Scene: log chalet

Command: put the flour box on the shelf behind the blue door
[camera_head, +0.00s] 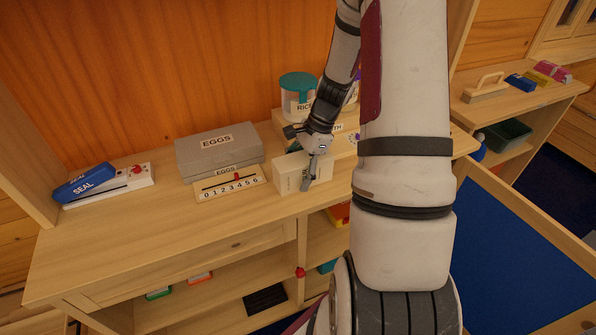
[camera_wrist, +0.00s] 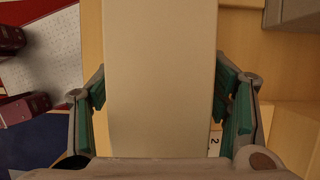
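A cream box (camera_head: 290,174), which I take to be the flour box, stands at the counter's front edge, right of the number strip; its label is not readable. My gripper (camera_head: 309,172) reaches down over it. In the wrist view the box (camera_wrist: 160,80) fills the space between my fingers (camera_wrist: 160,95), and the green pads appear to press on both sides. Whether its base touches the counter is unclear. A blue panel in a wooden frame (camera_head: 530,245), apparently the blue door, stands open at right. The shelf behind it is largely hidden by my arm.
On the counter (camera_head: 130,225) stand a grey EGGS carton (camera_head: 220,150), a number strip (camera_head: 230,183), a blue SEAL block (camera_head: 85,184) and a teal-lidded RICE jar (camera_head: 298,95). Open shelves (camera_head: 225,300) lie below. Another shelf unit (camera_head: 515,100) stands at the right. The counter's front left is clear.

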